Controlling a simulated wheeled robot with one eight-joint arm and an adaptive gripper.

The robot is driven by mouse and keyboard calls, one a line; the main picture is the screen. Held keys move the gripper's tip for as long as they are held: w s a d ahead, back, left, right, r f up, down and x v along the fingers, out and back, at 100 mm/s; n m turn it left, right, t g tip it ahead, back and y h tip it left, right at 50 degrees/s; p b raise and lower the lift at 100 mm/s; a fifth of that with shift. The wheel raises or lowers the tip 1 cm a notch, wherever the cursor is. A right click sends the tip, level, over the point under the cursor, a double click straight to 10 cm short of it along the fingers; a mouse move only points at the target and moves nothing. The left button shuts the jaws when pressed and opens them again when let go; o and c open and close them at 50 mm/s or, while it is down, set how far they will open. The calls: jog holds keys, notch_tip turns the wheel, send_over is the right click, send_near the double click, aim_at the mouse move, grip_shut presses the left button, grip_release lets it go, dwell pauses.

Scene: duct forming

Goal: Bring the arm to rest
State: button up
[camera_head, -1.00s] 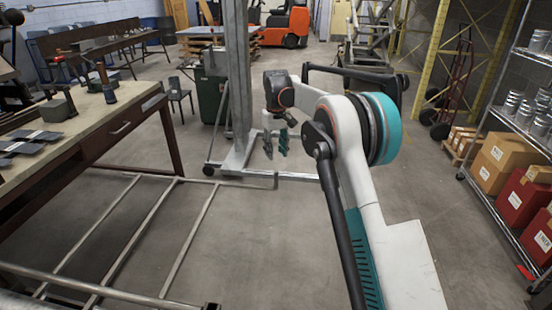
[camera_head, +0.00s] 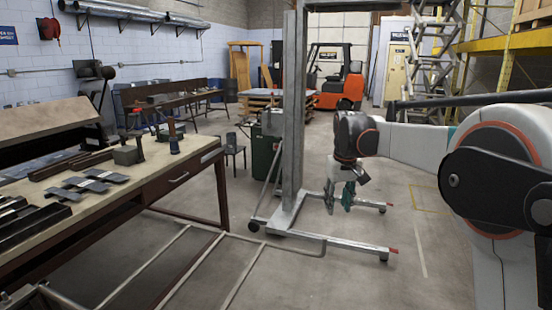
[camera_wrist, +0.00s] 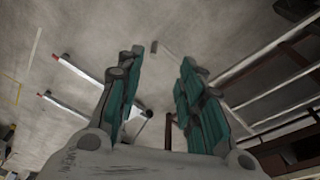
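My gripper (camera_head: 341,195) hangs from my bent arm in the middle right of the head view, fingers pointing down over the floor. In the wrist view my gripper (camera_wrist: 160,75) shows two teal-padded fingers apart, with bare concrete floor between and beyond them. It is open and holds nothing. In the head view it appears in front of the base of a grey lifting stand (camera_head: 293,120); I see no contact.
A workbench (camera_head: 150,190) with metal pieces and tools stands at the left. A metal frame (camera_head: 210,262) lies low in front of it. An orange forklift (camera_head: 342,80) is at the back. Open floor (camera_head: 350,280) lies below my gripper.

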jog(key=s+r+m+t, duration=0.1)
jog(key=s+r, duration=0.1)
jog(key=s, duration=0.8)
jog(key=s+r+t, duration=0.2)
jog(key=s+r, duration=0.1)
jog(key=s, duration=0.7)
jog(key=s+f+t, duration=0.1)
jog(key=s+f, duration=0.3)
jog(key=s, duration=0.5)
jog(key=s+d+f+m+t, duration=0.1)
jog(key=s+f, duration=0.4)
jog(key=s, duration=0.4)
jog(key=shift+f+b, duration=0.25)
jog(key=shift+b, duration=0.15)
